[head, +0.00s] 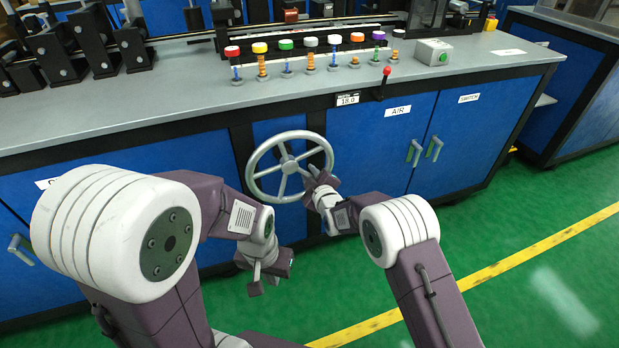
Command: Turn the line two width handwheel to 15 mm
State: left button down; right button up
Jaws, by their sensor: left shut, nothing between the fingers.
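The grey spoked handwheel (289,166) stands upright on the blue front of the bench, in the middle of the head view. A small display (347,99) above and right of it seems to read 18.0. My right gripper (320,184) is at the wheel's lower right rim. Its fingers overlap the rim in the picture, and I cannot tell whether they are closed on it. My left gripper (265,284) is shut and empty, below the wheel and apart from it.
A red-knobbed lever (384,83) stands at the bench edge above the AIR door (397,111). Several coloured knobs on springs line the grey benchtop (180,105). Door handles (414,152) project at the right. The green floor (530,240) at the right is clear.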

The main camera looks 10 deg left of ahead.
jog(key=shift+w+a+f, duration=0.15)
jog(key=shift+w+a, duration=0.15)
jog(key=shift+w, duration=0.2)
grip_shut()
dwell(1.1)
